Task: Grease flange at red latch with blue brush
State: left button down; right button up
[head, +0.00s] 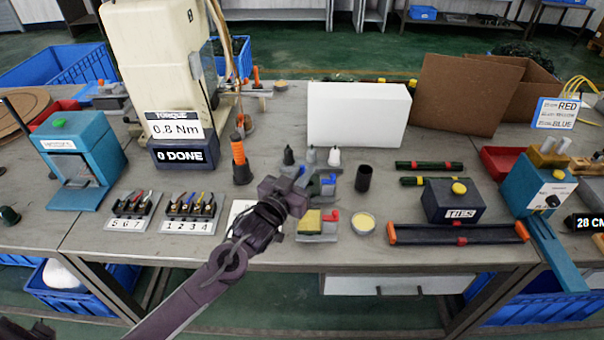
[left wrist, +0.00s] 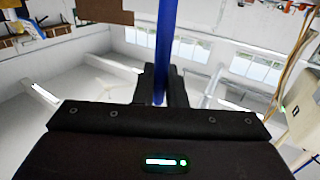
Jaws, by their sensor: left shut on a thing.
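My left gripper (head: 292,190) is over the middle of the bench, just left of the small fixtures. In the left wrist view its dark fingers (left wrist: 161,88) are shut on a blue rod, the handle of the blue brush (left wrist: 165,45). The brush's tip is not clear in either view. A grey fixture (head: 316,238) with a yellow block and a red latch (head: 331,217) stands right of the gripper, near the front edge. A similar fixture with a blue latch (head: 328,180) stands behind it, partly hidden by the gripper. A round tin of pale yellow paste (head: 363,221) sits beside the red-latch fixture. My right gripper is not in view.
A white box (head: 358,115) is at the back. A black "TIES" box (head: 452,200) and a dark rail (head: 459,234) lie to the right. An orange-black tool (head: 240,160) stands left of the gripper.

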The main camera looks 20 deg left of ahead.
pick_arm(q)
jog(key=shift+f, duration=0.45)
jog(key=shift+w+a+r, duration=0.1)
jog(key=shift+w, duration=0.3)
jog(key=shift+s, duration=0.1)
